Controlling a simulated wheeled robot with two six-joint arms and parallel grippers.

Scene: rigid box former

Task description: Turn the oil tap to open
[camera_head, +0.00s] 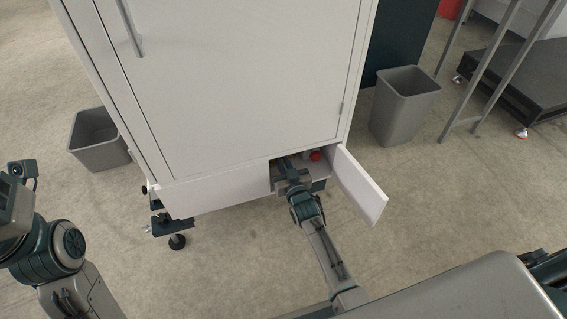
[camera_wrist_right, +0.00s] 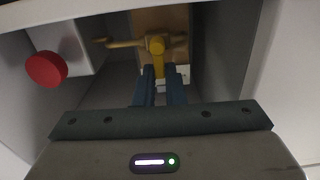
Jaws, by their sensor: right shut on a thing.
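The oil tap is in the right wrist view, with a yellow handle (camera_wrist_right: 158,58) and a brass-coloured pipe (camera_wrist_right: 124,43) against a brown panel inside a low compartment. The handle points down the picture, towards my fingers. My right gripper (camera_wrist_right: 160,72) is shut on the lower end of the handle. In the head view my right gripper (camera_head: 290,172) reaches into the open compartment at the cabinet's foot, and the tap cannot be made out there. My left arm shows at the left edge of the head view; its fingers are not seen.
A red round knob (camera_wrist_right: 46,69) on a white box sits left of the tap. The compartment's white door (camera_head: 358,187) stands open, right of my right arm. The tall white cabinet (camera_head: 235,90) rises above. Grey bins (camera_head: 403,105) (camera_head: 98,145) stand either side.

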